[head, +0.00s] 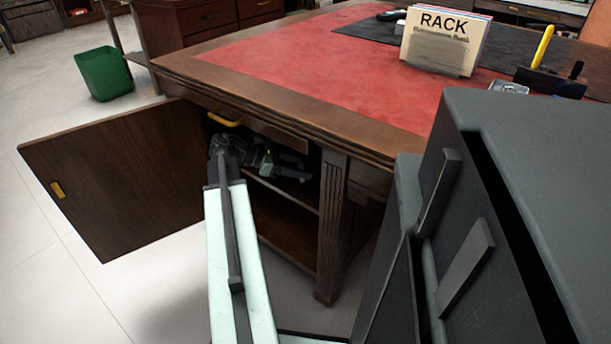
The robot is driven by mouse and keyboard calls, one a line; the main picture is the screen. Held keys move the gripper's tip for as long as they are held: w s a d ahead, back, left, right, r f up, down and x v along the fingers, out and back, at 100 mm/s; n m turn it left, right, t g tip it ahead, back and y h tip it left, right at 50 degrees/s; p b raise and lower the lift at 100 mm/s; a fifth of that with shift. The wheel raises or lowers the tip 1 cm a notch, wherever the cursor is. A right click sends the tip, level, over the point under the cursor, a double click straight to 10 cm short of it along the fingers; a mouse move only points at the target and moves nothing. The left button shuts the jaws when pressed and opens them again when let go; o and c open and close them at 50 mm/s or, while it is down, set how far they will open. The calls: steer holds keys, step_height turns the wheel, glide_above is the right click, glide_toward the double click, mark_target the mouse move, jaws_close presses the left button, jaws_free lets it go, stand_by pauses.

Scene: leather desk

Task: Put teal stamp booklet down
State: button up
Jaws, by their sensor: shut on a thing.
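My gripper (288,167) is inside the open desk cabinet, above its shelf (282,191). It is small and dark in the head view. It is shut on the teal stamp booklet, of which at most a small greenish patch (267,158) shows between the dark gripper parts. The rest of the booklet is hidden. I cannot tell whether the booklet touches the shelf.
The cabinet door (115,180) stands wide open to the left. The desk top (330,65) has a red leather inlay and overhangs the cabinet. A card rack (440,42) stands on the desk. A green bin (103,74) is on the floor behind the door.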

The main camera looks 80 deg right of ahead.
mark_target(307, 185)
steer(key=shift+s+d, duration=0.1)
steer(key=shift+s, duration=0.15)
steer(key=f+b, duration=0.2)
steer(key=s+f+b, duration=0.1)
steer(key=f+b, duration=0.1)
steer(key=shift+d, duration=0.15)
steer(key=shift+r, duration=0.25)
steer(key=shift+f, duration=0.25)
steer(key=o, duration=1.3)
steer(key=shift+r, duration=0.1)
